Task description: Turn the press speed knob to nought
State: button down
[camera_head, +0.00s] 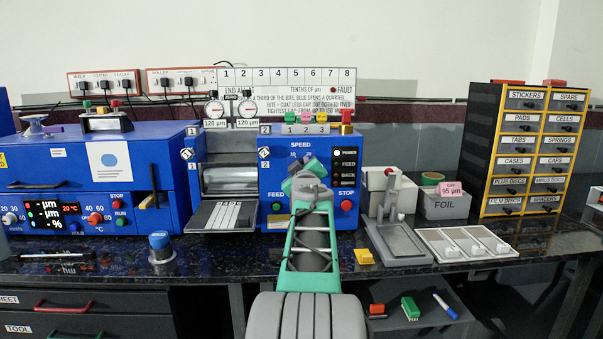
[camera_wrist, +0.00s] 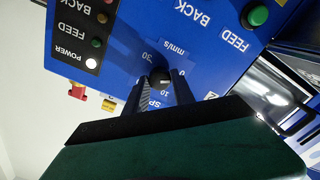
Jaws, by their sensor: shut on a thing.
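The press (camera_head: 330,205) is the blue machine mid-bench with a SPEED label on its front. Its speed knob (camera_wrist: 160,77) is a small dark round knob in the wrist view, with a printed mm/s scale around it. That view is turned over, and 30 and 10 can be read beside the knob. My gripper (camera_wrist: 164,84) is shut on the knob, one finger on each side. In the head view my gripper (camera_head: 307,165) reaches the press front below the SPEED label and mostly hides the knob. I cannot tell which mark the knob points at.
A red STOP button (camera_head: 346,205) is right of my gripper and a green FEED button (camera_head: 277,207) is left of it. Indicator lamps (camera_head: 336,163) sit close on the right.

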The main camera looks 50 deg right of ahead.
dwell(0.6)
jog(key=c, duration=1.1)
grip_release()
jog(key=shift+o, duration=0.2)
jog(key=v, duration=0.7)
jog(key=shift+s+a, duration=0.25)
jog(key=shift+s, duration=0.05)
